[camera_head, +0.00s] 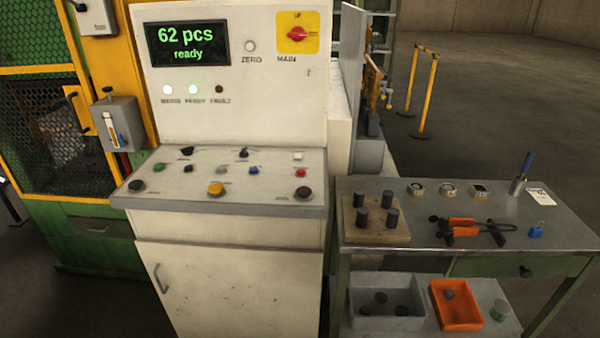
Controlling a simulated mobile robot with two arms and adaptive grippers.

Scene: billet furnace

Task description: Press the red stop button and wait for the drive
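A small red button (300,172) sits at the right side of the sloped control desk (240,207). A white button (298,156) is above it, a black knob (303,192) is below it, and a blue button (254,171) is to its left. The display (187,45) above the desk reads "62 pcs ready" in green. Below it the lamps labelled mains (168,89) and ready (193,89) are lit, and the fault lamp (219,89) is dark. The drive itself cannot be made out. Neither of my grippers is in view.
A yellow button (216,188) and a green button (159,168) are also on the desk. A red main switch (297,35) is on the upper panel. A yellow-framed mesh guard (40,70) is at the left.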

